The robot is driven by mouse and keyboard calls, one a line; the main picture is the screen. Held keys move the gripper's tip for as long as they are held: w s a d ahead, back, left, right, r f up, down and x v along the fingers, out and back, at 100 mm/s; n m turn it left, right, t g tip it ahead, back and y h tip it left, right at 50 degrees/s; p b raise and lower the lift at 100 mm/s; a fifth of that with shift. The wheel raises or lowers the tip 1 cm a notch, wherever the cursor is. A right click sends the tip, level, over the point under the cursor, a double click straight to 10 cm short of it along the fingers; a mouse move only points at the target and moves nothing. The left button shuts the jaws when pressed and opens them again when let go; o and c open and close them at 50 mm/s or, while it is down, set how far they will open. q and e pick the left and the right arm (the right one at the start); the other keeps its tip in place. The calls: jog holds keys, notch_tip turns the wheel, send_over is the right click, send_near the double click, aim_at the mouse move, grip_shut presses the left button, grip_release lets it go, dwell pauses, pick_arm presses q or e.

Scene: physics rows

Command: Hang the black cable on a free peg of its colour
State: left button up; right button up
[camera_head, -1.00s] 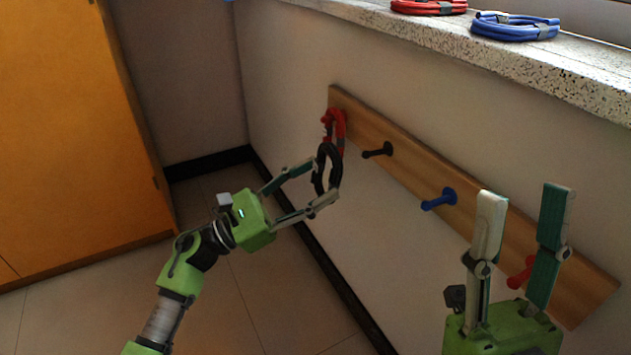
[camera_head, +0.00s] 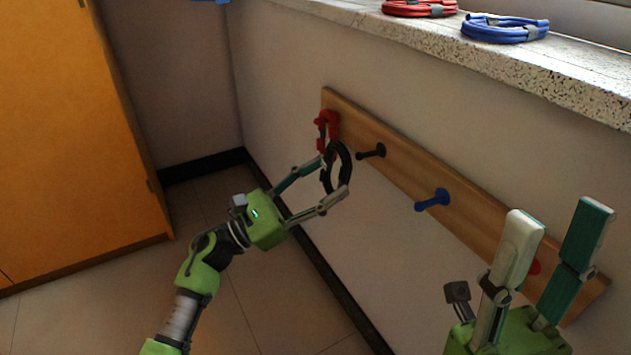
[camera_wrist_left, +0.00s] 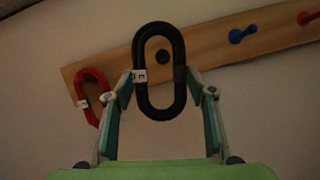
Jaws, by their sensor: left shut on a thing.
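The black cable (camera_head: 342,160) is a coiled oval loop, held upright. My left gripper (camera_head: 336,173) is shut on it, in front of the wooden peg board (camera_head: 400,155). The black peg (camera_head: 372,151) is bare and sticks out just right of the loop in the head view. In the left wrist view the black peg's end (camera_wrist_left: 163,57) shows through the opening of the black cable (camera_wrist_left: 159,112); I cannot tell whether it reaches into the loop. My right gripper (camera_head: 562,212) is open and empty in front of the board's right end.
A red cable (camera_head: 322,121) hangs at the board's left end, close to the held loop. A blue peg (camera_head: 432,200) is bare; a red peg (camera_head: 535,267) is partly hidden by my right gripper. Red (camera_head: 420,8) and blue (camera_head: 505,28) cables lie on the ledge (camera_head: 560,70).

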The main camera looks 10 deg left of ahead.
pick_arm(q)
jog(key=shift+w+d+f+b, duration=0.25)
jog(key=shift+w+d+b, duration=0.15)
jog(key=shift+w+d, duration=0.45)
jog(key=shift+w+d+f+b, duration=0.3)
jog(key=shift+w+d+b, duration=0.2)
jog(key=shift+d, duration=0.6)
jog(key=shift+w+d+f+b, duration=0.25)
jog(key=shift+w+d+b, duration=0.1)
jog(key=shift+w+d, duration=0.55)
jog(key=shift+s+d, duration=0.1)
jog(key=shift+s, duration=0.05)
jog(key=o, duration=1.5)
jog(key=shift+o, duration=0.2)
